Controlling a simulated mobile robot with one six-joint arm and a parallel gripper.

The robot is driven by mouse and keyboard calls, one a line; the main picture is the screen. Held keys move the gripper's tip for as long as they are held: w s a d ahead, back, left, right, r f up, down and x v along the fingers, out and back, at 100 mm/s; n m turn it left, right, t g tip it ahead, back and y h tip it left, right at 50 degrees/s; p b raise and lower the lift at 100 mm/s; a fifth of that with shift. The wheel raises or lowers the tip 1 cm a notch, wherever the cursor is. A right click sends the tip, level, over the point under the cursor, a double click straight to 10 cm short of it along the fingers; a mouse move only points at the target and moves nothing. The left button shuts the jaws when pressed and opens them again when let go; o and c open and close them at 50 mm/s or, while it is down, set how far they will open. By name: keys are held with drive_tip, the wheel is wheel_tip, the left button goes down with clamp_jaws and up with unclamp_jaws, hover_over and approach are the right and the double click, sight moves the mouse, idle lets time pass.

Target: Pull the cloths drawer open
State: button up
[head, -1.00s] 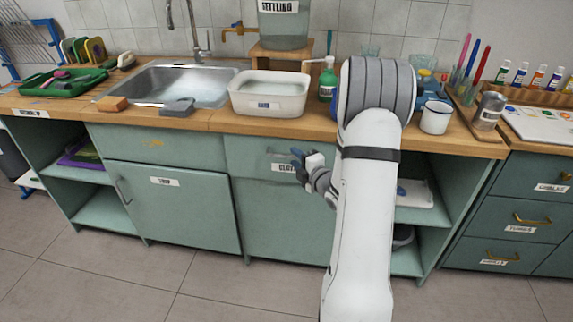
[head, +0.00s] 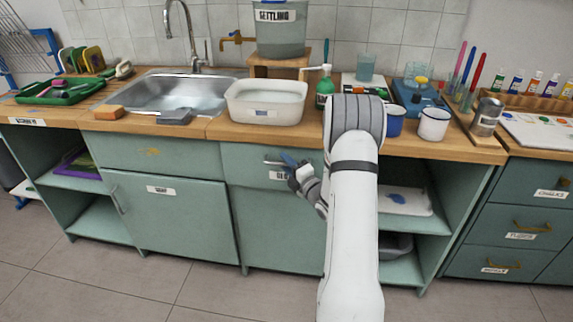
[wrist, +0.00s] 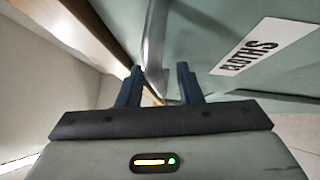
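The cloths drawer (head: 243,163) is a green front under the worktop and looks flush with the cabinet. Its white CLOTHS label (wrist: 262,47) shows in the wrist view; in the head view my gripper partly covers it. The drawer's grey metal handle (wrist: 154,45) runs between my two fingers in the wrist view, and its left end shows in the head view (head: 272,162). My gripper (wrist: 158,86) is open, with a finger on each side of the handle and visible gaps. I cannot tell whether either finger touches it.
A cupboard door labelled SOAP or similar (head: 165,215) is shut to the left. An open shelf with a white tray (head: 404,201) lies right of my arm. The wooden worktop (head: 215,128) overhangs the drawer and bears a white basin (head: 266,112). The floor in front (head: 225,295) is clear.

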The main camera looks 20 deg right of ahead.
clamp_jaws()
idle(0.3)
drive_tip(key=shift+a, duration=0.1)
